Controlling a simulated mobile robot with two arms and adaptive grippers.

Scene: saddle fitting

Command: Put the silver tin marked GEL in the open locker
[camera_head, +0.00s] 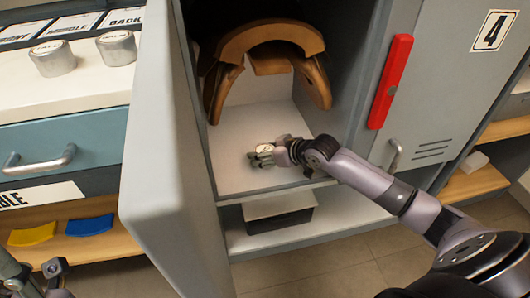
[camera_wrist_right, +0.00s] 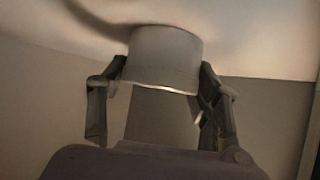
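The open locker (camera_head: 234,181) has a grey door swung out to the left and a pale shelf inside. My right gripper (camera_head: 264,156) reaches into it from the right, low over the shelf. A silver tin (camera_head: 266,148) with a pale top is between its fingers; its lettering is too small to read. In the right wrist view, the tin (camera_wrist_right: 165,60) sits between the two fingertips, which appear to touch its sides, with its far end at or very near the pale shelf. My left gripper (camera_head: 55,268) shows only partly at the lower left edge.
A brown saddle (camera_head: 270,40) hangs above the right gripper. A dark box (camera_head: 279,221) sits in the compartment below. Two silver tins (camera_head: 52,58) (camera_head: 117,48) stand on the counter at left. The open door (camera_head: 165,130) stands between counter and locker. A red handle (camera_head: 391,82) marks locker 4.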

